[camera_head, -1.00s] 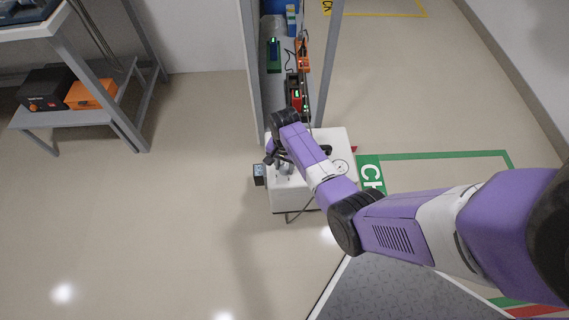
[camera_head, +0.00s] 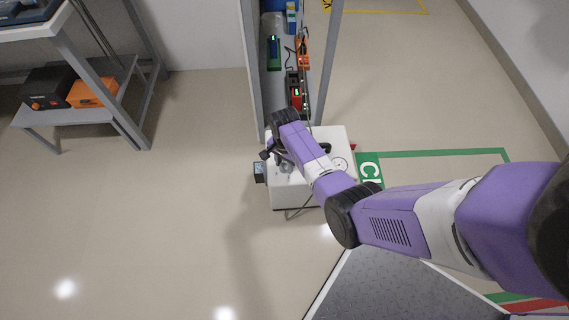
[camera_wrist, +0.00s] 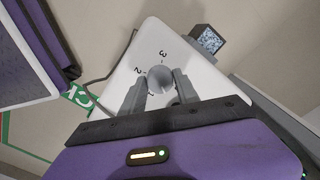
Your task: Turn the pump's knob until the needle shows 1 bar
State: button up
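The pump is a white box (camera_head: 292,197) on the floor at the foot of the shelf rack; its white top also shows in the wrist view (camera_wrist: 150,42). Its round grey knob (camera_wrist: 160,79) has printed numerals beside it, 2 and 3 being legible; the knob also shows in the head view (camera_head: 286,168). My gripper (camera_wrist: 160,84) is open, one finger on each side of the knob's near edge. I cannot tell whether either finger touches it.
A small box with a speckled screen (camera_wrist: 208,39) stands at the pump's edge, also in the head view (camera_head: 260,171). The grey rack (camera_head: 251,70) with devices rises behind the pump. A table (camera_head: 62,25) stands at the upper left. The floor on the left is clear.

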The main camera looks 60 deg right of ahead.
aim_at(285, 166)
jog(key=o, duration=0.3)
jog(key=shift+r, duration=0.1)
notch_tip(285, 166, up, 8)
jog(key=p, duration=0.3)
jog(key=shift+f, duration=0.2)
dwell(0.4)
